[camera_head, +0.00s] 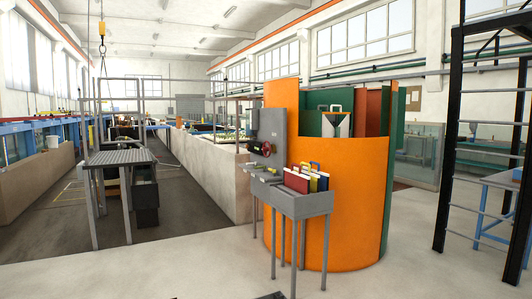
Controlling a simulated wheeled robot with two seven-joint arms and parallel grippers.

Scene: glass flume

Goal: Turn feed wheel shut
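A small dark red handwheel (267,148), which looks like the feed wheel, sits on the face of a grey upright panel (278,118). The panel stands at the left side of a large orange curved tank (352,200). The wheel is some distance ahead of me, and its turned position is too small to tell. Neither of my grippers is in view.
A grey stand (312,204) on thin legs holds several coloured plates (297,179) in front of the tank. A black ladder frame (448,130) stands at right. A grey platform (120,158) stands at left. The pale floor (190,262) in front is mostly clear.

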